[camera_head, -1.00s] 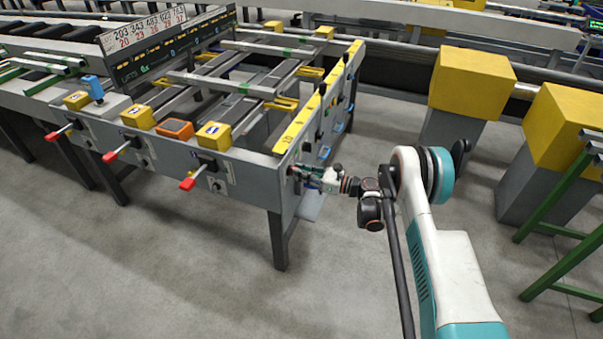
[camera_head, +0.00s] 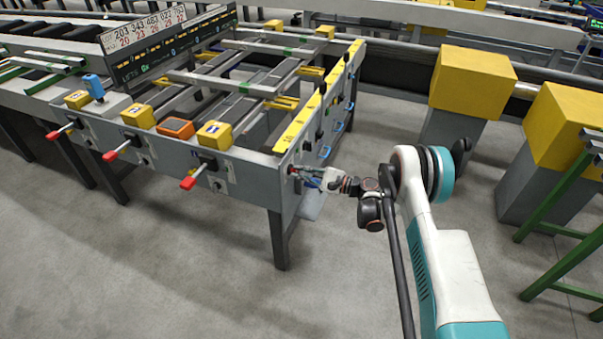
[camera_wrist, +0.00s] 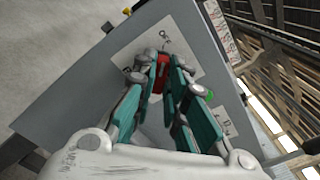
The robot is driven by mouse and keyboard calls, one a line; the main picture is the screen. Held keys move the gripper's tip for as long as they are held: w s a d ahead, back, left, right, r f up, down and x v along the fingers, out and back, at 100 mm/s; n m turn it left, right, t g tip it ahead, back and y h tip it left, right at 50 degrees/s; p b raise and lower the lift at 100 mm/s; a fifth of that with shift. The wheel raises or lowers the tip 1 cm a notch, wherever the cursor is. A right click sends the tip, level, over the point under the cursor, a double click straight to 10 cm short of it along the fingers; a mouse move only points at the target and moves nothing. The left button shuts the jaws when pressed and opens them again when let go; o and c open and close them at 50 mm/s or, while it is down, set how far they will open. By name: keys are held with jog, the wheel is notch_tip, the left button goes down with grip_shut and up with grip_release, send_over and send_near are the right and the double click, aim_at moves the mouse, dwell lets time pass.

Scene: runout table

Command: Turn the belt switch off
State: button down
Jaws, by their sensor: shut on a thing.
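The belt switch (camera_wrist: 162,60) is a red knob on a pale plate on the grey end panel of the table. It shows between my fingertips in the wrist view; part of it is hidden by the fingers. My gripper (camera_wrist: 162,78) has teal pads and is shut on the red knob. In the head view my gripper (camera_head: 300,173) reaches the end panel near the table's front corner, and the knob there is mostly hidden.
The runout table (camera_head: 245,183) carries several red-tipped levers (camera_head: 188,183) and yellow boxes (camera_head: 214,134) along its front. Yellow blocks on grey pedestals (camera_head: 470,80) and a green frame (camera_head: 565,235) stand at the right. The floor in front is clear.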

jog(key=shift+n, duration=0.4)
jog(key=c, duration=1.6)
grip_release()
jog(key=shift+f, duration=0.1)
jog(key=shift+d, duration=0.15)
jog(key=v, duration=1.1)
jog(key=shift+s+d, duration=0.15)
jog(key=shift+d, duration=0.2)
